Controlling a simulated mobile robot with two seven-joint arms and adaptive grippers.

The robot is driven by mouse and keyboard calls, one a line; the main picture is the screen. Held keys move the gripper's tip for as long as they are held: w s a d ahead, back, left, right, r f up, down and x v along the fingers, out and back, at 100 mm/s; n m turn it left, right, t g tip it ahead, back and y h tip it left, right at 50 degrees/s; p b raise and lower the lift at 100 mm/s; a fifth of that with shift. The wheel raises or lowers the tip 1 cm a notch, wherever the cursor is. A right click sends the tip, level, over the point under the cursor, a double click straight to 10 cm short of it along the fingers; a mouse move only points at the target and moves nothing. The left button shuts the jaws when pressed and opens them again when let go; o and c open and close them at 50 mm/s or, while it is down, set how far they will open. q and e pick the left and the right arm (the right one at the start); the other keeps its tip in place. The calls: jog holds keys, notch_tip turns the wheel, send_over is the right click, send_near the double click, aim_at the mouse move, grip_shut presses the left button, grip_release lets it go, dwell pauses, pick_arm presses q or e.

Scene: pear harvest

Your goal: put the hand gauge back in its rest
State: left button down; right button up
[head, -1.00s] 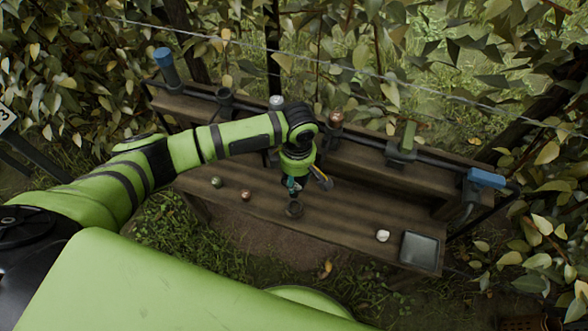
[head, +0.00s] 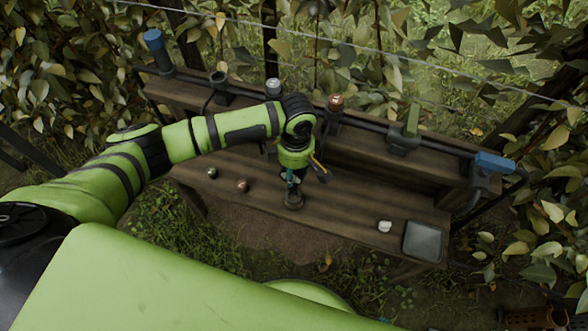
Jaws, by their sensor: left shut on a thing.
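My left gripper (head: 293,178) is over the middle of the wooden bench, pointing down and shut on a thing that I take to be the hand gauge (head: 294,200). Only its dark, round lower end shows below the fingers, at the bench top. The rest of it is hidden by the gripper, and I cannot tell whether it touches the wood. An empty dark holder (head: 219,86) stands on the rear rail, left of the gripper; it may be the gauge's rest. My right gripper is not in view.
The rail also carries a blue-handled tool (head: 157,48), a silver-topped holder (head: 273,88), a copper-topped one (head: 335,103), a green-handled tool (head: 412,118) and a blue-topped one (head: 494,162).

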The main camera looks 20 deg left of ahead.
pick_arm(q)
jog(key=shift+f+b, duration=0.6)
jog(key=shift+b, duration=0.2)
jog(key=shift+f+b, duration=0.35)
jog(key=shift+b, duration=0.1)
jog(key=shift+f, duration=0.95)
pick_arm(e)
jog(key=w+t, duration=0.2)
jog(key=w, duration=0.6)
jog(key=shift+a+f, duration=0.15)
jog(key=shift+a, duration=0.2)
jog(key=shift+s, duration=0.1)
pick_arm(q)
jog(key=shift+p, duration=0.7)
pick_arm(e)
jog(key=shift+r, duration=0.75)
pick_arm(q)
jog(key=shift+f, duration=0.6)
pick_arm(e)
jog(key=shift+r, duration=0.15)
